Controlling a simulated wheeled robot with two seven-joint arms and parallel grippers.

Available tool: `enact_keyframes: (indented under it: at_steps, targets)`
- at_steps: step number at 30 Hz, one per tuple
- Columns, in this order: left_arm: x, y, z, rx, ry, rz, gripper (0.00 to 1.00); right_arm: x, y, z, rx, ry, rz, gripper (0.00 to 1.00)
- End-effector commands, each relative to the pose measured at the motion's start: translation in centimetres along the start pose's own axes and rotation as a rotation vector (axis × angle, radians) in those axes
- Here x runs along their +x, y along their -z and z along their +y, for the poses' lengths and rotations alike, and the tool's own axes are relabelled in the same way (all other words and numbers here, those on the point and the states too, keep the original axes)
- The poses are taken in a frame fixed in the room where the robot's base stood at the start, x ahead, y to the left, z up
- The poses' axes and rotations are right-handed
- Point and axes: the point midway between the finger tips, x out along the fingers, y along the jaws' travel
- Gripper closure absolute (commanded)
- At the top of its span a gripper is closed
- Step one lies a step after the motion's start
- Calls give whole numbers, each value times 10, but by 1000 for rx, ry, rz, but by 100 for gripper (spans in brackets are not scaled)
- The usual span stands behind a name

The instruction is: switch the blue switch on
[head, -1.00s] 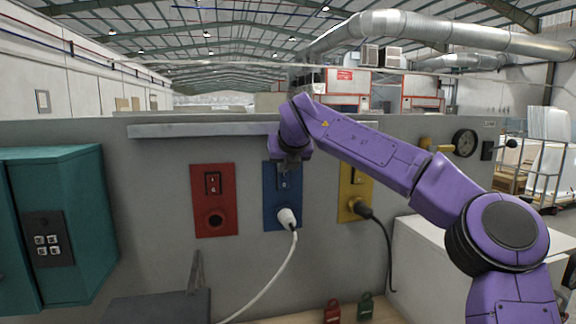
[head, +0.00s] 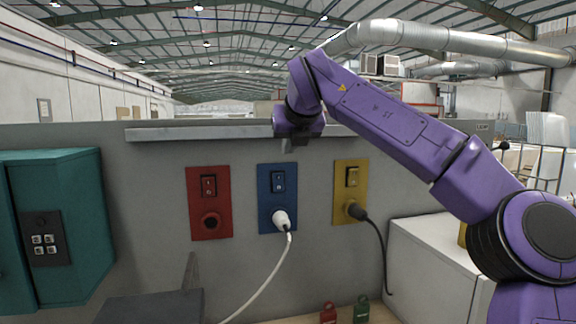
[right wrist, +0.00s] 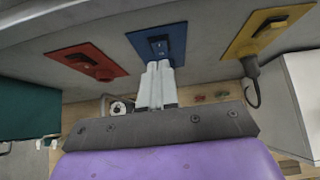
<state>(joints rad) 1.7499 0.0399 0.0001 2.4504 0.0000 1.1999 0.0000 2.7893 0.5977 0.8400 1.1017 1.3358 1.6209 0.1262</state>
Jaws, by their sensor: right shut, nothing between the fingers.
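The blue switch (head: 278,182) is a dark rocker on the upper part of a blue wall panel (head: 264,208). A white plug (head: 282,219) with a white cable sits in the socket below it. My right gripper (head: 287,146) is shut and empty, just above the blue panel and apart from the switch in the head view. In the right wrist view its pale fingers (right wrist: 157,72) are together and point toward the blue switch (right wrist: 159,46). I cannot tell the gap to the wall. My left gripper is not in view.
A red panel (head: 222,228) is left of the blue one, and a yellow panel (head: 340,205) with a black plug is right. A grey ledge (head: 190,133) runs above. A teal cabinet (head: 78,210) stands left, and a white box (head: 435,255) right.

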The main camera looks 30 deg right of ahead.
Motion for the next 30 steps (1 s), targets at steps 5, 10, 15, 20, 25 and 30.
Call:
enact_keyframes:
  at_steps: [5,10,15,20,25,30]
  targets:
    - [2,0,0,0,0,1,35,-29,-9,0,0,1,-1,100]
    - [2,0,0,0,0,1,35,-40,-12,0,0,1,0,100]
    - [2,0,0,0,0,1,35,-41,-12,0,-1,1,0,100]
    - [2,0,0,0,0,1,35,-40,-12,0,-1,1,1,100]
    - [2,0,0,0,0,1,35,-40,-12,0,-1,1,1,100]
    - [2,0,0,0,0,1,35,-40,-12,0,0,1,0,100]
